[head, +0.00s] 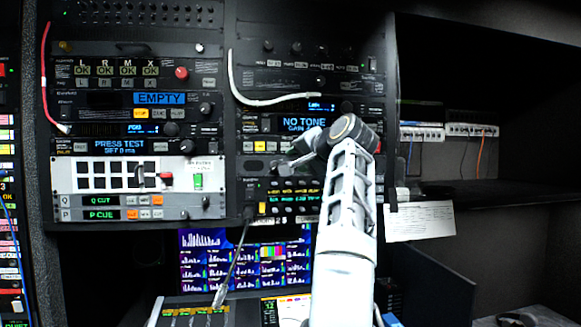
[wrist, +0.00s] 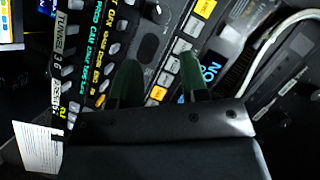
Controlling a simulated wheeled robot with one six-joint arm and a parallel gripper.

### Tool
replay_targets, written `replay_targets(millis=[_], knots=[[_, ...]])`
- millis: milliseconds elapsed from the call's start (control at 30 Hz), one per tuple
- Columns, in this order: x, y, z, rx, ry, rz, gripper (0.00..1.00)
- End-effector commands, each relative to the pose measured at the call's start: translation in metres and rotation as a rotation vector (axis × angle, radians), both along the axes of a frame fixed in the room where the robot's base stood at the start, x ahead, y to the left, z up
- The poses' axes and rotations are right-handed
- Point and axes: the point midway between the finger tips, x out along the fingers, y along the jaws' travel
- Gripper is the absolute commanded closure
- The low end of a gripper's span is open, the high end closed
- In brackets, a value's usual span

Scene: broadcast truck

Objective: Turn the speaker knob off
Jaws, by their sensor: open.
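My gripper (head: 284,163) reaches left from the bent arm, in front of the rack panel below the blue NO TONE display (head: 304,122). In the wrist view my gripper (wrist: 158,72) has two dark green fingers apart, with nothing held between them. Beyond the fingertips lies a grey panel with a dark oval part (wrist: 149,46) and a round dark knob (wrist: 161,13). No readable label tells me which is the speaker knob. My arm and gripper hide part of the panel in the head view.
A white cable (head: 262,100) loops across the rack above my gripper, and a dark cable (head: 239,250) hangs in front of the screen (head: 205,262). A red cable (head: 44,75) runs down the left. Open dark shelf space (head: 480,192) lies right.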

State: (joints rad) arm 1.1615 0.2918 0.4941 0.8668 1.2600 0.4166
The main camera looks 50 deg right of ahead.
Motion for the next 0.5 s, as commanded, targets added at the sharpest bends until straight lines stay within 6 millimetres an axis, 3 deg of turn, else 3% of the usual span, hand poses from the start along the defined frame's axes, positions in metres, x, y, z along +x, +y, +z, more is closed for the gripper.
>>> replay_targets(millis=[200, 500], knots=[[-0.019, 0.006, 0.004, 0.000, 0.000, -0.001, 0.59], [-0.023, 0.007, 0.005, 0.000, 0.002, 0.001, 0.59]])
